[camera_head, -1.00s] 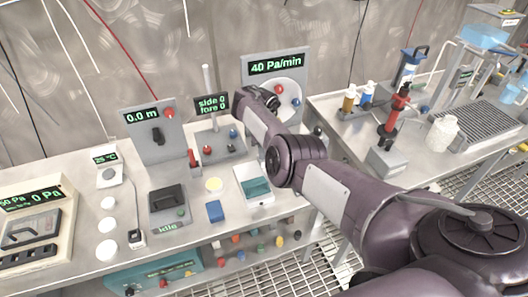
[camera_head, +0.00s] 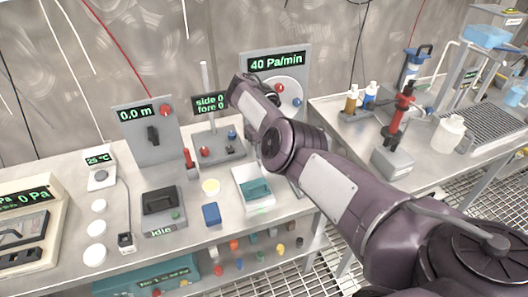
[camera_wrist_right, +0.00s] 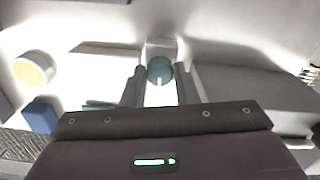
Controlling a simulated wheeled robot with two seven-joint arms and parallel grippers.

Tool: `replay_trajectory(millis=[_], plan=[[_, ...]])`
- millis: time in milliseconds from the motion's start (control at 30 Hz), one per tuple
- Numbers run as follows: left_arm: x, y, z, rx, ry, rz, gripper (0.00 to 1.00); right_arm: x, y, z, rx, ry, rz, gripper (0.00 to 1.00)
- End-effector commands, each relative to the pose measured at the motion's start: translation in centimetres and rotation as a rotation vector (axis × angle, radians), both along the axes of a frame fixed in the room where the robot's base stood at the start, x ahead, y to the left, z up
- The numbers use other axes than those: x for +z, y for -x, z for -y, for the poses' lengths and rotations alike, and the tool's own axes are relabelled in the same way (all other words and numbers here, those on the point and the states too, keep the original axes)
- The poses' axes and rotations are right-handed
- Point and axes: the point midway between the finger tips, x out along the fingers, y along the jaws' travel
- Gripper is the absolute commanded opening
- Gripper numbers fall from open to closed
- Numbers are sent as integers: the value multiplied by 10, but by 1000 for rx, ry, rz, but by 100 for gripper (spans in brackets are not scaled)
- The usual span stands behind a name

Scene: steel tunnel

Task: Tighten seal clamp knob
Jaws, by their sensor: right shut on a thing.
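A teal round knob (camera_wrist_right: 160,70) with a pale mark shows in the right wrist view, on a small light block. My right gripper (camera_wrist_right: 160,82) is shut on it, with one dark finger on each side. In the head view my right arm reaches in from the right, and its wrist end is in front of the 40 Pa/min panel (camera_head: 275,62). The fingertips and the teal knob are hidden there behind the arm. My left gripper is not in view.
A stand with coloured knobs (camera_head: 205,151) is left of the arm. A second bench (camera_head: 345,140) holds bottles.

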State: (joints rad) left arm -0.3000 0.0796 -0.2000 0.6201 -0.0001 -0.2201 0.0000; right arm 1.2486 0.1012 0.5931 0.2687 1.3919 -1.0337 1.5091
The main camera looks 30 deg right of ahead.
Motion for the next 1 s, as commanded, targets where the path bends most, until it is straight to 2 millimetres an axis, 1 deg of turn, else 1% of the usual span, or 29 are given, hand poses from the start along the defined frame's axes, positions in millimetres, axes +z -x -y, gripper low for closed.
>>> replay_trajectory(millis=[33, 533, 567, 600, 867, 1000], plan=[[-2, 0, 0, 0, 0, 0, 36, -2, 1, -1, -9, -1, -4, 4], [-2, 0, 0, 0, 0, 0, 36, -2, 1, -1, -25, -1, -5, 4], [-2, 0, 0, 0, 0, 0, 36, -2, 1, -1, -24, -1, -5, 31], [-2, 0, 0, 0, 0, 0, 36, -2, 1, -1, -24, -1, -4, 36], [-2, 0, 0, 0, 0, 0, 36, 0, 0, 0, -23, 0, -2, 36], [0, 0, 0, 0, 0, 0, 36, 6, 0, 0, -23, 0, 0, 36]])
